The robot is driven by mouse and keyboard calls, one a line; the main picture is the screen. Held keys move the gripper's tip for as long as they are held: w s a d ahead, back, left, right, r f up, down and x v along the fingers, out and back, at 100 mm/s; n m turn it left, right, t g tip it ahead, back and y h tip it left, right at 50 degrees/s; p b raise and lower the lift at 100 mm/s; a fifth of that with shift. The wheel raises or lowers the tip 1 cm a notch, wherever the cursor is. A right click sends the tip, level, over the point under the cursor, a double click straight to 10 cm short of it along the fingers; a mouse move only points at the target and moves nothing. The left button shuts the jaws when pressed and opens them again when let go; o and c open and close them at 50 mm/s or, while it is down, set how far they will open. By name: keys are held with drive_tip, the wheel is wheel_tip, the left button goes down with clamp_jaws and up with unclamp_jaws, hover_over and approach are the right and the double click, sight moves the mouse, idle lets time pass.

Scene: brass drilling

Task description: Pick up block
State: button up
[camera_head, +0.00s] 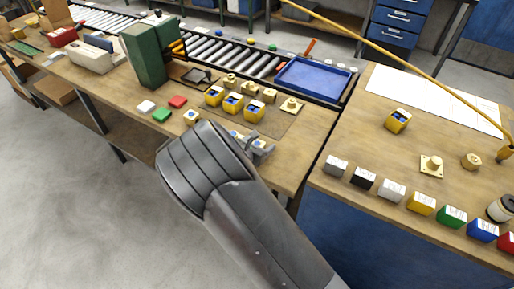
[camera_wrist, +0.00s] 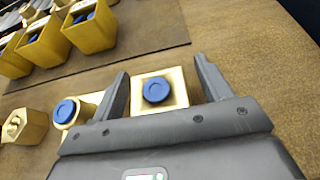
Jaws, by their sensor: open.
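My gripper (camera_wrist: 163,76) is open over the left table, and it also shows in the head view (camera_head: 260,146). In the wrist view a brass block with a blue round top (camera_wrist: 180,82) lies between the two fingers, with a gap on each side. Its lower part is hidden by the gripper body; I cannot tell how deep the fingers reach beside it. A second blue-topped brass block (camera_wrist: 65,112) is just left of the left finger, partly hidden. Three brass blocks with blue holes (camera_head: 233,104) stand on a brown mat.
A hexagonal brass piece (camera_wrist: 27,127) is left of the gripper. A blue tray (camera_head: 313,80) stands behind the mat. A green machine (camera_head: 144,55) stands to the left.

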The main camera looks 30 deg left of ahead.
drive_tip(key=shift+c, duration=0.3)
drive_tip(key=c, duration=1.4)
drive_tip(key=shift+c, duration=0.3)
drive_tip(key=shift+r, duration=0.1)
